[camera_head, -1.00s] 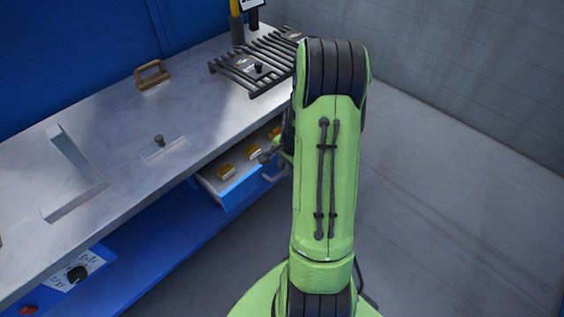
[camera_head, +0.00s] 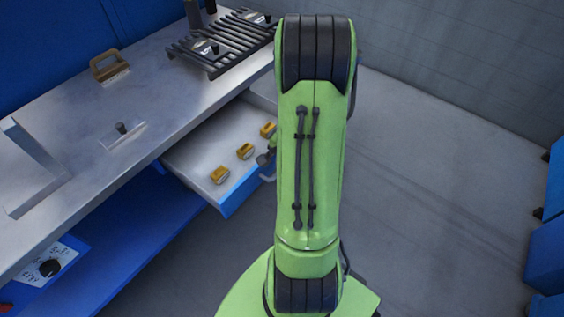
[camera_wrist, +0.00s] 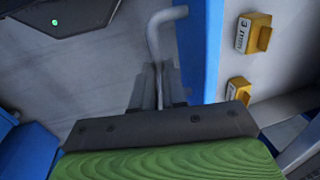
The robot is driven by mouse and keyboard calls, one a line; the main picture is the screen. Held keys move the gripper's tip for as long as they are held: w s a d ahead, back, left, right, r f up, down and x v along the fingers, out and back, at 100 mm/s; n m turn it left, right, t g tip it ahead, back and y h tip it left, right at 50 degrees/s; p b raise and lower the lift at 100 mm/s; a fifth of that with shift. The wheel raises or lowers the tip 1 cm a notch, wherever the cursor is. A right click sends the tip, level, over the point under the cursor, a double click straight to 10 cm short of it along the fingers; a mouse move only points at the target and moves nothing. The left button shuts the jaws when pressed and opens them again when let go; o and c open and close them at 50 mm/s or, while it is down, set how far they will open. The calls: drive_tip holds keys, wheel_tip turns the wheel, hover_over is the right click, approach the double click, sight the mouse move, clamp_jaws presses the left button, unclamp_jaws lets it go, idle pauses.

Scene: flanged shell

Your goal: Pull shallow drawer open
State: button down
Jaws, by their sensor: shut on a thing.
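The shallow drawer (camera_head: 196,152) stands pulled out from under the grey workbench in the head view. It has a blue front, a light inside and several small yellow blocks in it. In the wrist view its blue front (camera_wrist: 199,50) runs down the middle, with the grey bar handle (camera_wrist: 163,32) to its left. My gripper (camera_wrist: 160,88) is shut on the handle, its fingers around the bar close beside the front. In the head view my green arm hides most of the gripper and part of the drawer's right side.
The workbench (camera_head: 75,130) carries a slatted rack (camera_head: 225,42), a brown-handled tool (camera_head: 109,66) and a small plate with a knob (camera_head: 122,130). Blue cabinets (camera_head: 548,230) stand at the right edge. The grey floor (camera_head: 430,200) between is clear.

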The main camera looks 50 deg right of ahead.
drive_tip(key=c, duration=1.4)
unclamp_jaws()
drive_tip(key=shift+c, duration=0.2)
drive_tip(key=s+r+p, duration=0.3)
drive_tip(key=r+p, duration=0.3)
drive_tip(key=r, duration=0.9)
drive_tip(key=shift+r, duration=0.3)
